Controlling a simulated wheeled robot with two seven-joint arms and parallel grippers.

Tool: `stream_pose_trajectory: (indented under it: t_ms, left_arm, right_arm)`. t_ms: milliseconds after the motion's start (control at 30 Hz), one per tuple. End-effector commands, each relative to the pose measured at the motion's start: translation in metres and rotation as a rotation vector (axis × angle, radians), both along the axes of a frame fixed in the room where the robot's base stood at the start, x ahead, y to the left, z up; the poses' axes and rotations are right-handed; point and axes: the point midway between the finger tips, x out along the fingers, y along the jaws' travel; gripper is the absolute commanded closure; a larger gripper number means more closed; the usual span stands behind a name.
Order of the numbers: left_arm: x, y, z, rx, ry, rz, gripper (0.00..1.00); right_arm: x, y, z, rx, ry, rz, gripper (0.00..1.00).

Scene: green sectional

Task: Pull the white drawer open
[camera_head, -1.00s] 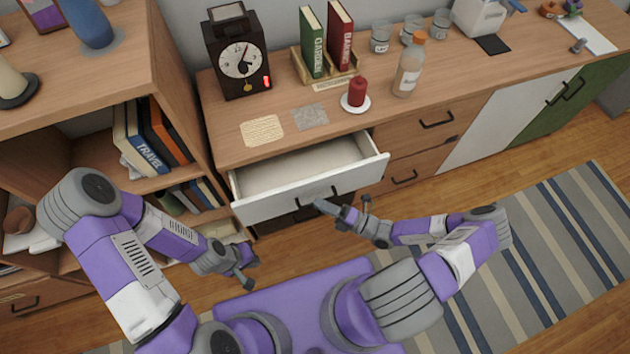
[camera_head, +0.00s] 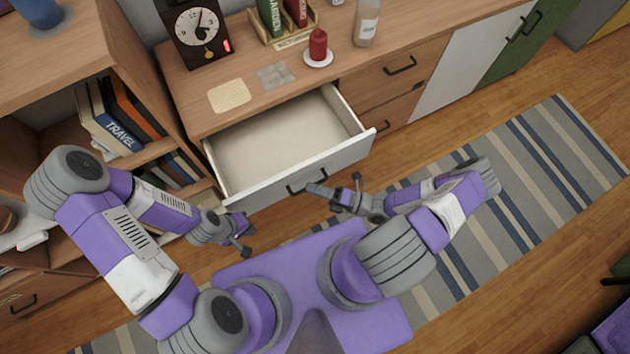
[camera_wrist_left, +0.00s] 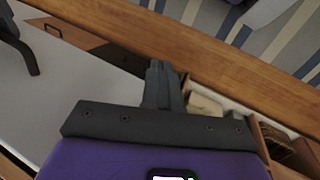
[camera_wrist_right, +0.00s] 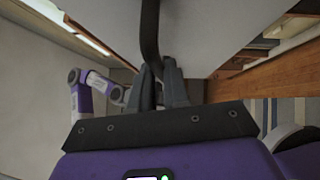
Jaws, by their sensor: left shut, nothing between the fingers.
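The white drawer (camera_head: 300,172) stands pulled out below the wooden counter, its pale inside empty. Its dark handle (camera_head: 307,181) is on the front face. My right gripper (camera_head: 316,190) is at this handle. In the right wrist view, the fingers of my right gripper (camera_wrist_right: 160,72) are closed around the dark handle bar (camera_wrist_right: 150,30), with the white front beside it. My left gripper (camera_head: 244,248) is shut and empty, low and left of the drawer front. In the left wrist view, the fingertips of my left gripper (camera_wrist_left: 163,72) are together.
A clock (camera_head: 197,30), a red candle (camera_head: 318,44) on a white dish and a bottle (camera_head: 366,22) stand on the counter (camera_head: 290,92). An open bookshelf (camera_head: 150,85) adjoins at left. A striped rug (camera_head: 520,170) covers floor at right. Wooden drawers (camera_head: 385,75) lie right of the white one.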

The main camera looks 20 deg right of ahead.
Motion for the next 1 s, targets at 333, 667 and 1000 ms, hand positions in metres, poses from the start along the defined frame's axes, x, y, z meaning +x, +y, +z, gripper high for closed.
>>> stream_pose_trajectory:
  t_ms: [333, 667, 1000]
  left_arm:
    - [0.0, 0.0, 0.0, 0.0, 0.0, 0.0, 1.0]
    - [0.0, 0.0, 0.001, 0.0, 0.0, 0.0, 1.0]
    - [0.0, 0.0, 0.001, 0.0, 0.0, 0.0, 1.0]
  right_arm:
    - [0.0, 0.0, 0.0, -0.001, 0.002, 0.001, 0.62]
    - [-0.02, -0.026, -0.005, -0.005, 0.003, -0.001, 0.62]
    - [-0.045, -0.058, -0.01, -0.002, 0.002, 0.0, 0.62]
